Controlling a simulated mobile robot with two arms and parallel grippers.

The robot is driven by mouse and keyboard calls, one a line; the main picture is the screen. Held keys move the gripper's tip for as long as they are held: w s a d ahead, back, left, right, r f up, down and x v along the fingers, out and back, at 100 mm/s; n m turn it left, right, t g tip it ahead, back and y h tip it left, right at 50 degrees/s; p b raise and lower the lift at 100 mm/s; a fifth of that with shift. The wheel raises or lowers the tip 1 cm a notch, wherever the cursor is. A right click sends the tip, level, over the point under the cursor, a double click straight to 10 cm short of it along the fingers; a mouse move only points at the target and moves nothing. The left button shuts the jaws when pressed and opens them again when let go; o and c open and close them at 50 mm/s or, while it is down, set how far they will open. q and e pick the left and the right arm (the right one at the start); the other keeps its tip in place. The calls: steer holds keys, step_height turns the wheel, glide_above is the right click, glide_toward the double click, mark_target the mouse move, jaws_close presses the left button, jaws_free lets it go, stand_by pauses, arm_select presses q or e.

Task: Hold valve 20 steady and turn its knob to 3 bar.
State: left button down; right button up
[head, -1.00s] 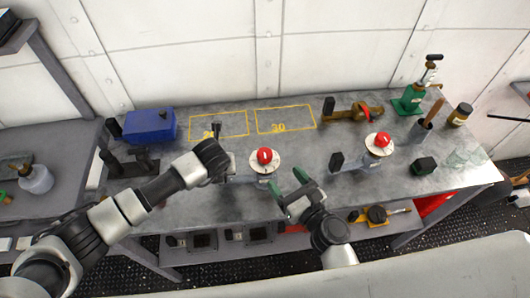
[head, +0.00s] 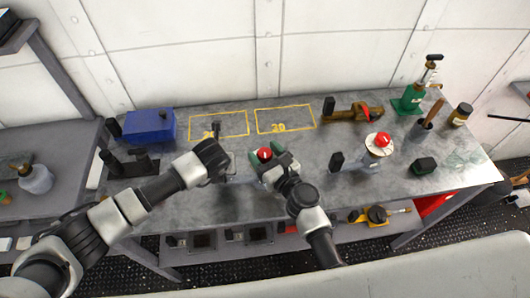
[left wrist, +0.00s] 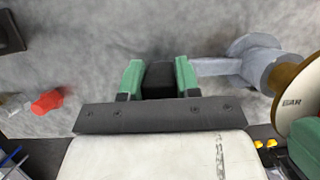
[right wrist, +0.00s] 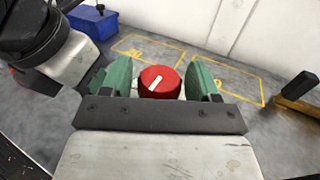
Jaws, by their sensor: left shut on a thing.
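A grey valve with a red knob (head: 264,155) stands on the metal bench. Its pale dial, marked BAR, shows edge-on in the left wrist view (left wrist: 292,102); the scale cannot be read. My left gripper (left wrist: 160,72) is shut on the valve's black block (left wrist: 159,80), at the end of its grey pipe (left wrist: 212,66). My right gripper (right wrist: 164,82) is open, its green fingers on either side of the red knob (right wrist: 160,81), with gaps visible. The knob's white mark (right wrist: 155,83) slants up and right in the right wrist view.
A second similar valve (head: 378,147) stands to the right. Yellow outlines (head: 285,120) with numbers lie bare at the back. A blue box (head: 150,126) is at the left, a brown fitting (head: 352,115) at the back, and a dark green block (head: 424,165) at the right.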

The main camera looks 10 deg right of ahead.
steer(key=c, duration=0.7)
